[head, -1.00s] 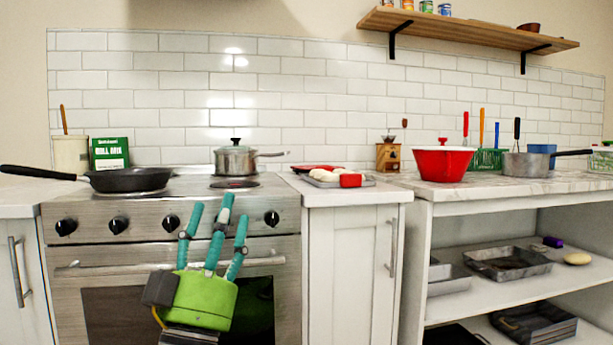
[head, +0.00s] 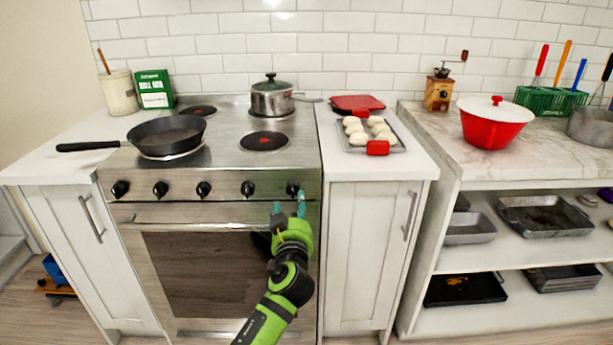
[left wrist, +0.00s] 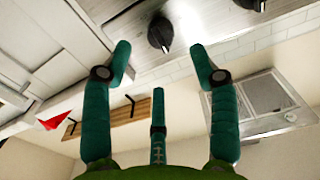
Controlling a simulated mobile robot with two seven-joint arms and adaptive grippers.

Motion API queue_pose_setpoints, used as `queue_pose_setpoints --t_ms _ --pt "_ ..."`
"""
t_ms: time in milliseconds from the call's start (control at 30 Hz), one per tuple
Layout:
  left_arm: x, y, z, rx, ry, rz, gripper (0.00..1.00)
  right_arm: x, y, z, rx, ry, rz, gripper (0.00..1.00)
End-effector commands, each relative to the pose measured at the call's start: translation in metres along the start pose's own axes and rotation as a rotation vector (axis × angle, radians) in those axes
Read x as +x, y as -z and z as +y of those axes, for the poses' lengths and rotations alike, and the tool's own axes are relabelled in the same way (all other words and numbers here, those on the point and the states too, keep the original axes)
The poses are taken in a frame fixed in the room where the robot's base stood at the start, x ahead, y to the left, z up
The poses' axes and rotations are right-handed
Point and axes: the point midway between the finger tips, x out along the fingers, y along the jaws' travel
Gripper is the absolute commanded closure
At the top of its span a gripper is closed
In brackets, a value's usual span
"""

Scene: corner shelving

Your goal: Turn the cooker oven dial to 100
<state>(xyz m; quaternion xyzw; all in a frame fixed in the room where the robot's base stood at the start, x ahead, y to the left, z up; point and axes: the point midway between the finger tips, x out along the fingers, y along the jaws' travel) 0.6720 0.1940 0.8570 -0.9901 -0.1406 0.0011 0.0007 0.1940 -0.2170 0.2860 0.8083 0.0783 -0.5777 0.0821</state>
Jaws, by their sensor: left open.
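The cooker (head: 215,212) has a steel front with a row of several black dials. The rightmost dial (head: 292,189) is just above my left gripper (head: 289,207) in the head view. The gripper has teal fingers on a green palm and stands close in front of the panel. In the left wrist view, its fingers (left wrist: 163,60) are spread open with nothing between them. A black dial (left wrist: 160,34) shows beyond the fingertips, with another dial (left wrist: 248,4) at the top edge. Dial markings are too small to read. My right gripper is out of view.
The oven handle (head: 180,226) runs just below the dials, near my left gripper. A frying pan (head: 165,134) and a lidded pot (head: 272,98) stand on the hob. A tray of dough (head: 365,134) sits on the counter to the right.

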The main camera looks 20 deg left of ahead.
Motion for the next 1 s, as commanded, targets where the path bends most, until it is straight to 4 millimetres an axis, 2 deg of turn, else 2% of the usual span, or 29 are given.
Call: queue_pose_setpoints --t_ms 300,500,900,933,967,1000 --pt "0.041 0.000 0.000 0.002 -0.001 0.003 0.40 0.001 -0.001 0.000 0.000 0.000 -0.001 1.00" --pt "0.061 0.000 0.001 0.001 -0.002 0.003 0.40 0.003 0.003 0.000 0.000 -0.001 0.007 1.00" --pt "0.068 0.000 0.000 0.000 -0.002 0.002 0.40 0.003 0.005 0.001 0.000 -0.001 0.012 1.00" --pt "0.068 0.000 0.000 0.000 -0.002 0.002 0.48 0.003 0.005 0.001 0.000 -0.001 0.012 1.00" --pt "0.068 0.000 0.000 0.000 -0.002 0.002 0.60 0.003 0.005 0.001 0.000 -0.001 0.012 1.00" --pt "0.068 0.000 0.000 0.000 -0.002 0.002 0.76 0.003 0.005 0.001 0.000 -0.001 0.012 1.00"
